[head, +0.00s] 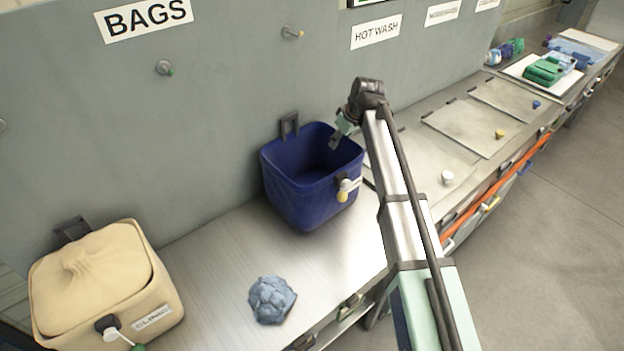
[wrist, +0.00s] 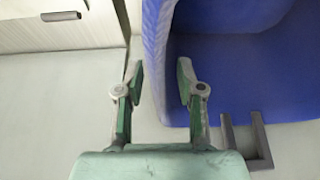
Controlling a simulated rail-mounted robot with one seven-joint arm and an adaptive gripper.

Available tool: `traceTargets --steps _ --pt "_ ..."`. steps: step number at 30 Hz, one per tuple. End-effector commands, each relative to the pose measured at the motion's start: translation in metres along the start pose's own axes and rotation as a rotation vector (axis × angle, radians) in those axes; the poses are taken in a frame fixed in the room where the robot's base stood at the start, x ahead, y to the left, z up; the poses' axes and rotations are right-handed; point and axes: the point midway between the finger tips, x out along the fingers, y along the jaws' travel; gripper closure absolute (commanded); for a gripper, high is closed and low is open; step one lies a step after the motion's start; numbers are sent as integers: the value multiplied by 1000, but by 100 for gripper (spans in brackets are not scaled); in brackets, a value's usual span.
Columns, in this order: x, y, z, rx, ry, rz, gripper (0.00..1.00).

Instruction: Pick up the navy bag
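The navy bag (head: 308,195) stands upright and open-topped on the bench, in the middle of the head view. A dark bracket (head: 289,124) rises behind its back rim, and a white and yellow tag (head: 345,188) is on its front right. My gripper (head: 337,139) is at the bag's back right rim, pointing down. In the wrist view my gripper (wrist: 158,80) is open, with the bag's blue wall (wrist: 157,50) between and ahead of the two fingers. The right finger overlaps the blue; the left finger is outside it. I cannot tell whether either finger touches the bag.
A cream tied bag (head: 95,285) marked CLINIC stands at the left. A crumpled blue cloth (head: 271,300) lies on the bench (head: 215,265) in front. A grey wall with pegs and signs stands behind. Flat boards (head: 468,124) and folded green cloth (head: 543,70) are to the right.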

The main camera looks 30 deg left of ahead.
Motion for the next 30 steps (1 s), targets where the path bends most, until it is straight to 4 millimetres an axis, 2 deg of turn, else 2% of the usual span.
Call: traceTargets --steps 15,17,18,19,30 --pt "3 0 1 0 0 0 62" --pt "3 0 1 0 0 0 80" --pt "3 0 1 0 0 0 94" --pt "3 0 1 0 0 0 100" --pt "3 0 1 0 1 0 100"
